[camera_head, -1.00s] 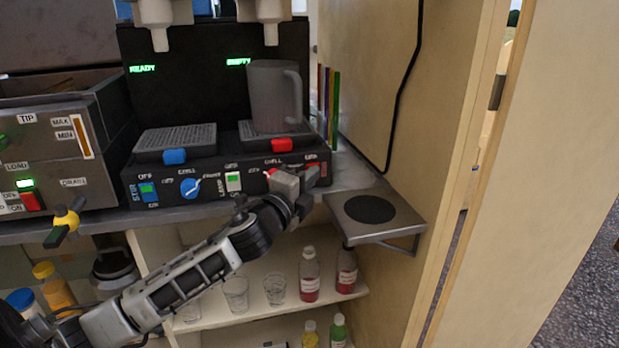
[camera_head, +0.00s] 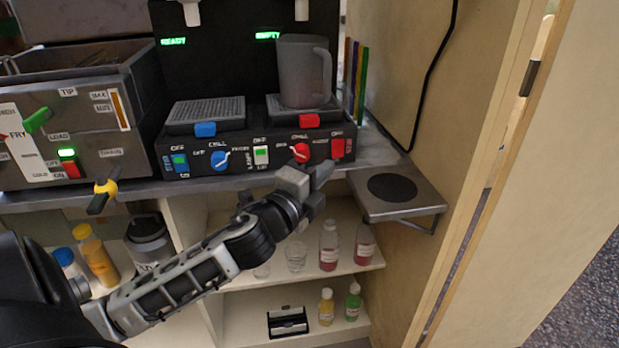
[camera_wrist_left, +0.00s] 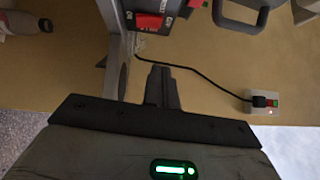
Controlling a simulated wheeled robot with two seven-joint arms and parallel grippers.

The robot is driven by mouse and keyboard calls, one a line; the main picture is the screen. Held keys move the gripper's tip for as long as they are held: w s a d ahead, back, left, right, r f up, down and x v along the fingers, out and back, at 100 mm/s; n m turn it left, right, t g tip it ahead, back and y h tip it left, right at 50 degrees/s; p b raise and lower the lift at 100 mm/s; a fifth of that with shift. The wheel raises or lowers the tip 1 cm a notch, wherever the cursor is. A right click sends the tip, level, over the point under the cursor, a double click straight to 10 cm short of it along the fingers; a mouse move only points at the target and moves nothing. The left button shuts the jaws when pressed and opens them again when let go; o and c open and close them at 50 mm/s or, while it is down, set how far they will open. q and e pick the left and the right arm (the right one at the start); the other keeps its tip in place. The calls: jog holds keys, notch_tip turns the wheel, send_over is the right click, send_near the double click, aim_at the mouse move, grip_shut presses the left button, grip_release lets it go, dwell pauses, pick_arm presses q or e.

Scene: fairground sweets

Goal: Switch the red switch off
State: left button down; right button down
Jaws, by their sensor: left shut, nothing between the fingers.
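The red switch (camera_head: 338,148) is at the right end of the black machine's front panel. In the left wrist view the red switch (camera_wrist_left: 149,20) shows at the top, between small labels. I cannot tell which way it is tipped. My left gripper (camera_head: 322,174) is shut and empty, just below and in front of the switch, apparently apart from it. Its closed fingers (camera_wrist_left: 161,84) point toward the panel in the left wrist view. My right gripper is not in view.
A red knob (camera_head: 300,152) sits left of the switch. A grey mug (camera_head: 303,72) stands above on the machine. A hotplate shelf (camera_head: 417,203) juts out at right. Another red switch (camera_head: 71,169) is on the left fryer. A wall socket (camera_wrist_left: 263,102) shows in the wrist view.

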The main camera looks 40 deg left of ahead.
pick_arm(q)
jog(key=shift+s+d+r, duration=0.1)
jog(key=shift+s+r, duration=0.1)
jog(key=shift+s, duration=1.7)
